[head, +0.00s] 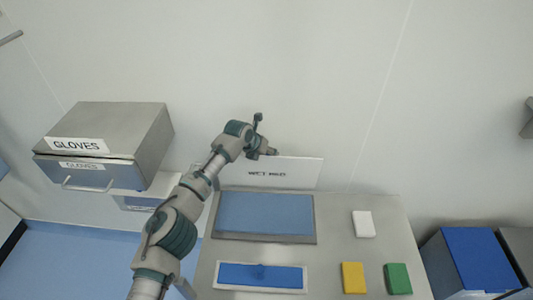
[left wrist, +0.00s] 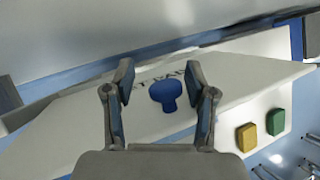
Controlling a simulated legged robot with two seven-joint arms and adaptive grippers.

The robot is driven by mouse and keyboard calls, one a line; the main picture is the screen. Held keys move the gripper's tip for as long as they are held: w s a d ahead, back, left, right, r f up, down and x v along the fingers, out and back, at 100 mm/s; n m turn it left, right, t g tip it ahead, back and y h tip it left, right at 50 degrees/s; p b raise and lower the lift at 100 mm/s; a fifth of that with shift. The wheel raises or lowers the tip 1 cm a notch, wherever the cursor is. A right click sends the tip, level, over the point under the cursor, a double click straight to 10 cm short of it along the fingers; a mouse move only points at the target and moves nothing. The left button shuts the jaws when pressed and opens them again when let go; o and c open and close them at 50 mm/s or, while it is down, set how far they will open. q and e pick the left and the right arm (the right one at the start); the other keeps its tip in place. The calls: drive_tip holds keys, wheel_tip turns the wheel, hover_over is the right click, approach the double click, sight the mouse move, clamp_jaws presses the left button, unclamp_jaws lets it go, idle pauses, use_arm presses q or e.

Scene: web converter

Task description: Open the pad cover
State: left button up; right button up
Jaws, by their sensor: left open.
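The pad cover (head: 300,173), a white panel lettered like "WET PAD", stands raised at the back edge of a blue pad (head: 265,214) in a grey frame. In the left wrist view the white cover (left wrist: 75,125) slants across the picture and carries a blue knob (left wrist: 168,95). My left gripper (head: 266,136) is at the cover's upper left in the head view. It is open, and in the left wrist view its fingers (left wrist: 164,100) appear on either side of the knob, with gaps visible. Whether they touch the cover is unclear. My right gripper is not in view.
The grey worktop (head: 335,235) holds a white block (head: 363,223), a yellow block (head: 353,278), a green block (head: 397,278) and a white-framed blue panel (head: 285,277). A gloves box (head: 125,130) is at left; a blue-topped bin (head: 478,259) is at right. The wall is close behind.

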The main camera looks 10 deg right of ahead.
use_arm(q)
drive_tip(key=shift+s+a+r, duration=0.1)
drive_tip(key=shift+s+r, duration=0.1)
drive_tip(key=shift+r, duration=0.35)
drive_tip(key=v, duration=1)
drive_tip(key=shift+a+r, duration=0.2)
drive_tip(key=shift+a, duration=0.15)
drive_tip(key=shift+d, duration=0.1)
drive_tip(key=shift+s, duration=0.1)
